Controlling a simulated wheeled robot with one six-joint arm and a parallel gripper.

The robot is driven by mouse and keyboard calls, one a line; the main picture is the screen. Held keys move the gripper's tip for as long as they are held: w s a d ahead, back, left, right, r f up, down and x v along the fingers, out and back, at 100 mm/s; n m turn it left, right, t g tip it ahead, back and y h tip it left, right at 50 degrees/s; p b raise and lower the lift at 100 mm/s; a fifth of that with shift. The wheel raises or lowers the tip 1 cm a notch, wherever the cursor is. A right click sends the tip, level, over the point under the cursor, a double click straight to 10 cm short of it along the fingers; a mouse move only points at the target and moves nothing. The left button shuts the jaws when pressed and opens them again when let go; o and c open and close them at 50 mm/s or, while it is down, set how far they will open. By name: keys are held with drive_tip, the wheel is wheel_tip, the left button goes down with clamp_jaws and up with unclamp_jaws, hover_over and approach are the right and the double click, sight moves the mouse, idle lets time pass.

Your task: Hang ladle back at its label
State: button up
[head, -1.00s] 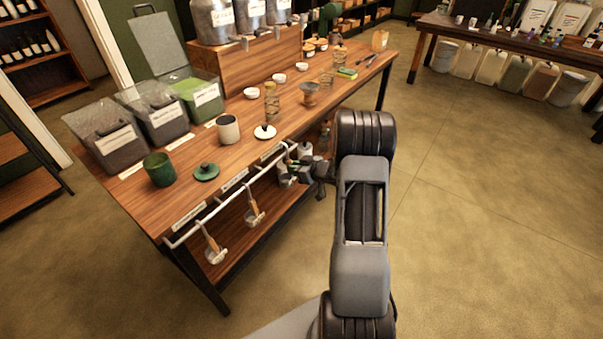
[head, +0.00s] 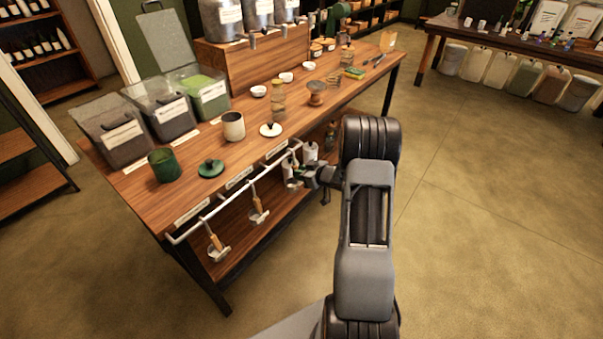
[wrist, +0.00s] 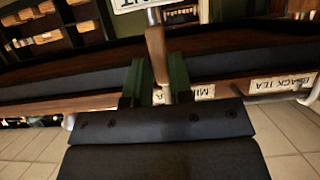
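A ladle with a wooden handle (wrist: 156,50) stands between the two green fingers of my gripper (wrist: 157,82) in the wrist view. The fingers appear closed on both sides of the handle, with a metal part showing beyond it. In the head view my gripper (head: 294,178) is at the right part of the white rail (head: 205,216) on the table's front edge. Its fingertips and the ladle's bowl are hard to make out there. Behind the fingers, the wrist view shows a partly hidden label starting "MI" (wrist: 200,92) and a "BLACK TEA" label (wrist: 282,85), both inverted.
Two other ladles hang from the rail, one at the left (head: 217,246) and one nearer the middle (head: 258,210). The floor right of my arm is clear.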

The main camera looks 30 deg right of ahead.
drive_tip(key=o, duration=0.4)
drive_tip(key=shift+o, duration=0.2)
drive_tip(key=p+v, duration=0.2)
drive_tip(key=v, duration=1.2)
